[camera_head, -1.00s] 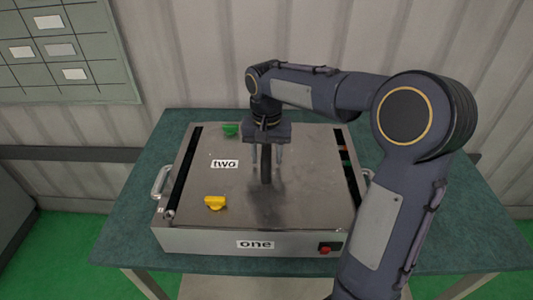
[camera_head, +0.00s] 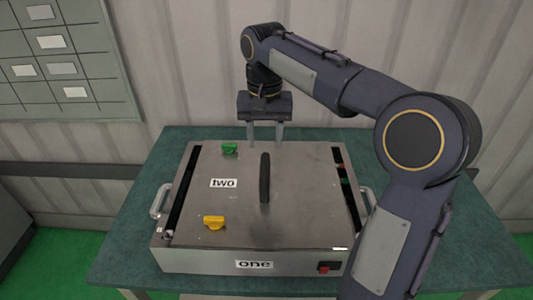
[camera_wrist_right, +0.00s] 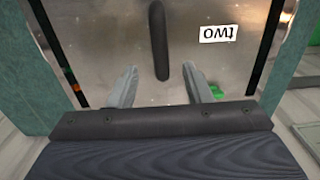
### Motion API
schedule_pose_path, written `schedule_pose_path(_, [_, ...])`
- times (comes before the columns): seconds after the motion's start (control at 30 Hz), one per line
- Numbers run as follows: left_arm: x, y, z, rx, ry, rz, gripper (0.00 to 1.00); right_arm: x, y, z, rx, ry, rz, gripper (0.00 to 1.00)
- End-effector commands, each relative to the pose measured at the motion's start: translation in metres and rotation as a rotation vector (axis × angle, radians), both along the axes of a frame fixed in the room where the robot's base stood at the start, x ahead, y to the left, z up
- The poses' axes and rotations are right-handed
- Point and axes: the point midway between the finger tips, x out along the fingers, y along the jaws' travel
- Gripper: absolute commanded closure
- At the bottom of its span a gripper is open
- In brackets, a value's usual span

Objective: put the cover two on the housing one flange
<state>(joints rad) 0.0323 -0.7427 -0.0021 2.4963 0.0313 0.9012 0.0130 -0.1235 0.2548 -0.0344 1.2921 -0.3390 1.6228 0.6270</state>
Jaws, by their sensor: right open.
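Cover two (camera_head: 300,205) is a grey metal plate with a dark upright handle (camera_head: 265,178) and a "two" label. It lies on top of housing one (camera_head: 200,262), a metal box with a "one" label on its front. Dark gaps show along the plate's left and right sides. My right gripper (camera_head: 265,143) is open and empty, above and behind the handle. In the right wrist view the fingers (camera_wrist_right: 163,88) are apart, and the handle (camera_wrist_right: 158,40) stands ahead of them, clear of both. My left gripper is not in view.
A green clip (camera_head: 229,148) and a yellow clip (camera_head: 214,222) sit on the left part of the top. A red switch (camera_head: 329,267) is on the housing's front. The teal table (camera_head: 125,235) has free room on both sides.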

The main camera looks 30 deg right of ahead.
Motion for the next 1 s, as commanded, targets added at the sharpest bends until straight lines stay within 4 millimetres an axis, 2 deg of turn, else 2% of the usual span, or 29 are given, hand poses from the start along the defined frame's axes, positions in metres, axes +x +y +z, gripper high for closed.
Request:
schedule_pose_path(0.17, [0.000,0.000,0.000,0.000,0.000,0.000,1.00,-0.003,0.000,0.005,0.006,-0.006,0.007,0.55])
schedule_pose_path(0.27, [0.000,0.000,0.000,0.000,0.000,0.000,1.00,-0.021,-0.001,0.003,0.034,-0.038,0.042,0.55])
schedule_pose_path(0.37, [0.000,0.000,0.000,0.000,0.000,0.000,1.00,-0.057,0.002,-0.003,0.090,-0.109,0.114,0.55])
schedule_pose_path(0.47, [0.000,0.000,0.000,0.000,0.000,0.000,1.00,-0.103,0.012,-0.019,0.151,-0.212,0.202,0.55])
schedule_pose_path(0.6, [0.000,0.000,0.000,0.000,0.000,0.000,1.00,-0.161,0.036,-0.052,0.207,-0.364,0.300,0.55])
schedule_pose_path(0.7, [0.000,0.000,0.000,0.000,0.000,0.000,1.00,-0.191,0.052,-0.077,0.223,-0.452,0.345,0.55])
schedule_pose_path(0.83, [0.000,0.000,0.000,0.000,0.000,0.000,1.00,-0.213,0.067,-0.101,0.226,-0.529,0.378,0.55])
schedule_pose_path(1.0, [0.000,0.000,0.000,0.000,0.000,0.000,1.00,-0.222,0.074,-0.112,0.224,-0.560,0.390,0.55])
